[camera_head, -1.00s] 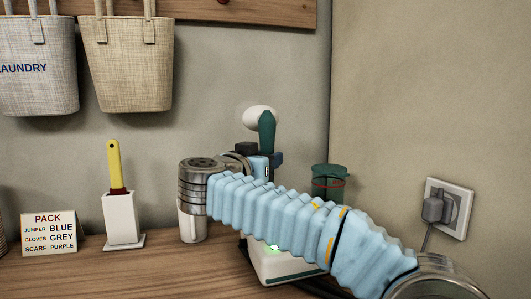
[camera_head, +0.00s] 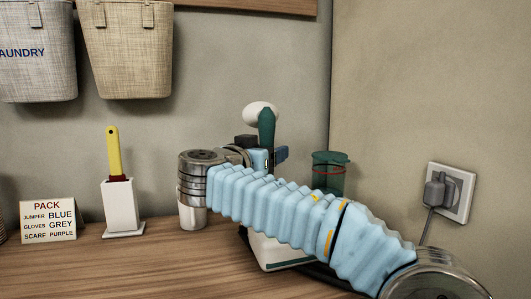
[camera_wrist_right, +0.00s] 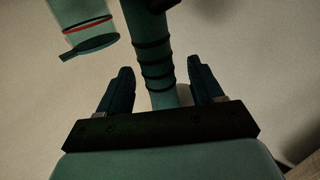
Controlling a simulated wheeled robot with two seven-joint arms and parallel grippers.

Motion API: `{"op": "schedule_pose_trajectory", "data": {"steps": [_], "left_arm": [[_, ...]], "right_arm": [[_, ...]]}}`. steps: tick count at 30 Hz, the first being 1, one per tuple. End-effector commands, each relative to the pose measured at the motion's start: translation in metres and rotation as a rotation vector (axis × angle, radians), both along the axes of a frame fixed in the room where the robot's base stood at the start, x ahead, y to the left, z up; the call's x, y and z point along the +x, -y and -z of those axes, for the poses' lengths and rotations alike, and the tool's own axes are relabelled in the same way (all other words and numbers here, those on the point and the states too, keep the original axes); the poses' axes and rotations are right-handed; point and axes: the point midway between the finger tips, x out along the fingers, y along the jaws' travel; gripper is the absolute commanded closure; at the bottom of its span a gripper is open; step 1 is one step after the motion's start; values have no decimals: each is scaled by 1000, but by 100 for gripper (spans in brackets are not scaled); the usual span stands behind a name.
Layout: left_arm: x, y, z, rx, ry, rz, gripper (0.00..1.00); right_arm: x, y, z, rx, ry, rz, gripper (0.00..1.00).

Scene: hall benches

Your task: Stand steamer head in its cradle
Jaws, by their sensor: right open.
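The steamer head (camera_head: 260,112) is white on a green handle (camera_head: 267,128) and stands about upright above the back of the white steamer base (camera_head: 280,254). My right gripper (camera_head: 264,149) is at the lower part of the handle. In the right wrist view, my open fingers (camera_wrist_right: 161,70) lie on either side of a green stem with dark rings (camera_wrist_right: 152,48), with gaps visible on both sides. The cradle and the handle's lower end are hidden behind my right arm, so I cannot tell whether the head is seated. My left gripper is not in view.
A clear green tank (camera_head: 329,174) with a red band stands right of the handle. A plug sits in the wall socket (camera_head: 457,191). The front left bench is clear.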

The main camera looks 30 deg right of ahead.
Motion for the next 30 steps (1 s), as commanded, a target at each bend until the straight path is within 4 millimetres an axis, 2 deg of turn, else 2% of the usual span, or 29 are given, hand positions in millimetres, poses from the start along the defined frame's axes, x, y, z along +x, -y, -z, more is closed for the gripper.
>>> {"op": "schedule_pose_trajectory", "data": {"steps": [5, 8, 21, 25, 30], "left_arm": [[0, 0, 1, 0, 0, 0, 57], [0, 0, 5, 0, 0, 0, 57], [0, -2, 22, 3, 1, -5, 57], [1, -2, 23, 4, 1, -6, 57], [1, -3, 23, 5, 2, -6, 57]], "right_arm": [[-1, -3, 1, 0, -1, -1, 34], [-6, -12, 2, 0, -1, -2, 34], [-60, -96, 1, 0, 0, -4, 34], [-69, -111, 0, 0, 0, -2, 34], [-73, -117, 0, 0, 0, 0, 34]]}}
